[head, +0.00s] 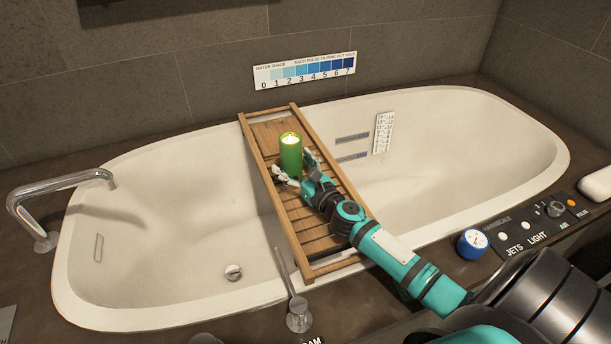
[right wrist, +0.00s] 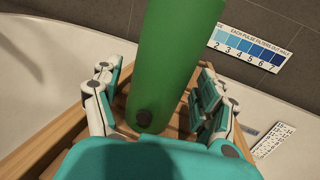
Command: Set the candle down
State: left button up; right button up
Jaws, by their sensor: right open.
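A green candle (head: 291,158) with a lit top stands upright on the wooden bath tray (head: 256,164) that spans the tub. My right gripper (head: 294,174) is open, with its fingers on either side of the candle's lower part. In the right wrist view the candle (right wrist: 172,62) stands between the two spread fingers of the gripper (right wrist: 153,100), with a gap visible on each side. A dark round spot shows near the candle's base. My left gripper is not in view.
The white bathtub (head: 190,200) lies below the tray. A chrome faucet (head: 60,190) is at the left. A blue-and-white round item (head: 472,244) sits by the control panel (head: 530,228) at the right. A numbered colour strip (head: 305,71) is on the back wall.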

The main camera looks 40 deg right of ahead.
jog(key=s, duration=1.1)
jog(key=shift+s, duration=0.2)
